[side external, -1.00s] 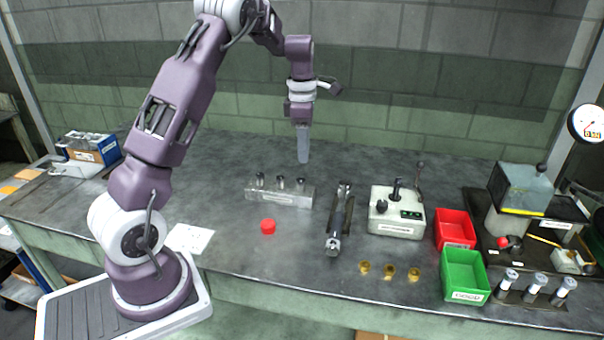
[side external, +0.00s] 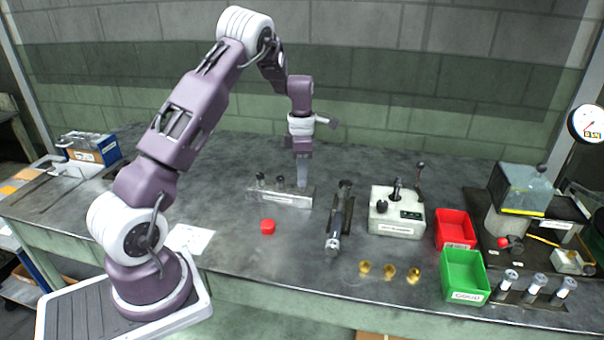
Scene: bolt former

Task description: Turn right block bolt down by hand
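A long metal block (side external: 268,199) lies on the bench with a label on its front. Two dark bolts show standing in its top, the left bolt (side external: 260,179) and the middle bolt (side external: 280,182). The right bolt is hidden behind my gripper (side external: 302,184). My gripper points straight down at the right end of the block, its tip at about the height of the block's top. The fingers are too small and merged in this view to tell whether they are open or shut, or whether they touch the bolt.
A red cap (side external: 267,227) lies in front of the block. A dark cylindrical tool (side external: 338,222) lies to its right, then a grey control box (side external: 397,212). Brass pieces (side external: 389,271), a red bin (side external: 455,231) and a green bin (side external: 464,276) stand further right. Bench behind the block is clear.

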